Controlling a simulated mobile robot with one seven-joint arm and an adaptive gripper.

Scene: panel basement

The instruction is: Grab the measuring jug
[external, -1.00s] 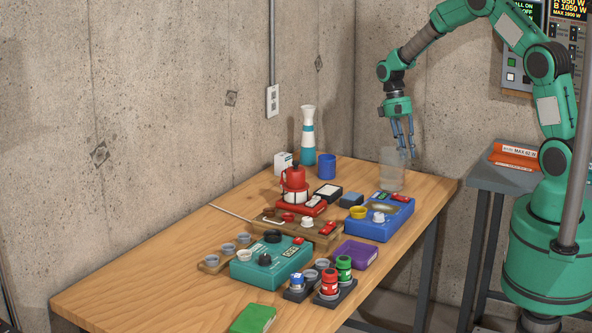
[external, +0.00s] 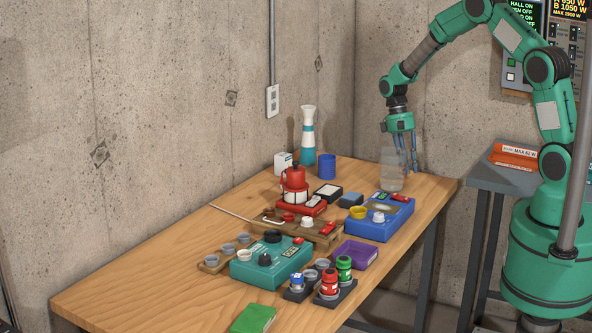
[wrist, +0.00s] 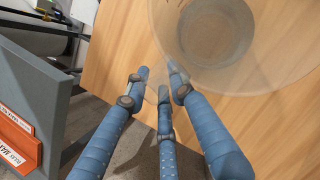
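The measuring jug (external: 390,178) is a clear, see-through vessel standing at the far right end of the wooden table. In the wrist view its round open top and base (wrist: 215,30) show at the upper right. My gripper (external: 410,168) points down at the jug's right side, its blue fingers overlapping the jug in the external view. In the wrist view the three fingertips (wrist: 160,82) are apart, beside the jug wall. A faint clear shape lies between them, perhaps the handle; contact cannot be told.
A blue scale (external: 370,228) with a yellow cup (external: 358,212) stands in front of the jug. The table edge is close on the right, with a grey side table (external: 490,178) beyond.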

